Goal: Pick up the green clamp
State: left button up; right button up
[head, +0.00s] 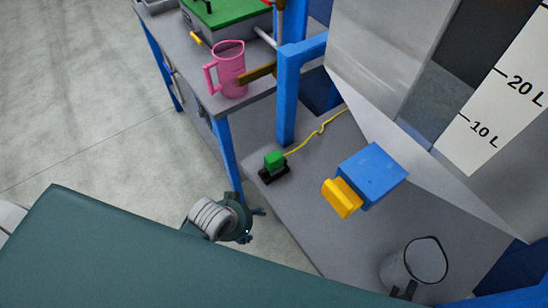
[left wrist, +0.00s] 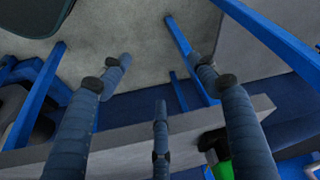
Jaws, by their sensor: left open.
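The green clamp (head: 275,160) sits on a black base on the grey lower surface, with a yellow cable running from it to the upper right. My left gripper (head: 255,222) is in front of it and a little to its left in the head view, apart from it. In the left wrist view my left gripper (left wrist: 158,85) has its fingers spread wide with nothing between them. There, a green piece (left wrist: 222,170) with a black part, apparently the clamp, shows at the bottom edge, partly hidden behind the right finger. My right gripper is not in view.
A blue block (head: 373,175) with a yellow piece (head: 341,198) is right of the clamp. A blue post (head: 287,100) rises behind it. A pink mug (head: 230,70) stands on the upper bench. A clear round vessel (head: 415,262) is lower right. Floor at left is clear.

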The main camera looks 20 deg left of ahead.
pick_arm(q)
jog(key=w+d+r+m+t+h+p, duration=0.1)
jog(key=w+d+r, duration=0.15)
jog(key=r, duration=0.35)
jog(key=w+d+r+m+t+h, duration=0.1)
jog(key=w+d+r, duration=0.15)
jog(key=r, duration=0.35)
notch_tip(320, 180, up, 7)
jog(key=m+g, duration=0.1)
jog(key=m, duration=0.2)
send_over(273, 160)
jog(key=s+a, duration=0.3)
jog(key=s, duration=0.1)
jog(key=shift+h, duration=0.4)
jog(key=p+x, duration=0.1)
jog(key=x, duration=0.4)
jog(key=shift+w+r, duration=0.1)
jog(key=shift+w, duration=0.1)
jog(key=p+x, duration=0.1)
jog(key=x, duration=0.4)
jog(key=shift+d, duration=0.15)
jog(key=c, duration=1.3)
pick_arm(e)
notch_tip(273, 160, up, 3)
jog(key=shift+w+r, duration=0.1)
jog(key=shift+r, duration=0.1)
pick_arm(q)
jog(key=shift+r, duration=0.1)
